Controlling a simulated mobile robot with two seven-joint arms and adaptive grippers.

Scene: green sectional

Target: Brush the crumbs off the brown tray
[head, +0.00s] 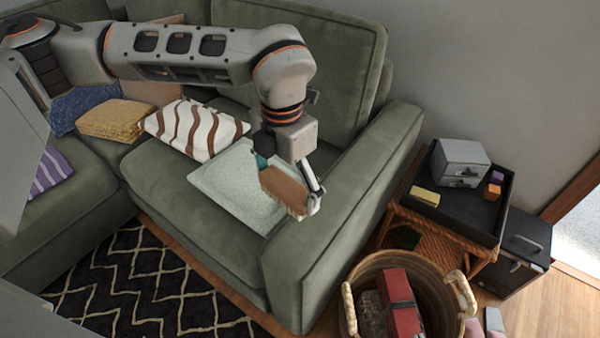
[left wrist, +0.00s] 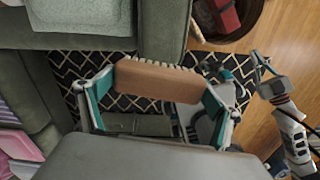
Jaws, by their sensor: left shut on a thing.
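My left gripper (head: 290,188) is shut on a brown wooden brush (head: 284,186) and holds it above the sofa seat, near the right armrest. In the left wrist view the brush (left wrist: 158,82) lies across between the teal finger pads, its pale bristles along the far edge. A pale, speckled, squarish piece (head: 238,188) lies on the seat below and left of the brush. I cannot make out a brown tray or crumbs in either view. My right gripper (left wrist: 268,77) seems to show at the right of the left wrist view, too small to read its fingers.
The green sofa (head: 160,180) has a striped cushion (head: 195,130) and a yellow folded cloth (head: 112,120). Right of the armrest stand a side table with a black top (head: 470,210) and a wicker basket (head: 350,285) holding a red object (head: 400,300). A patterned rug (head: 140,290) lies in front.

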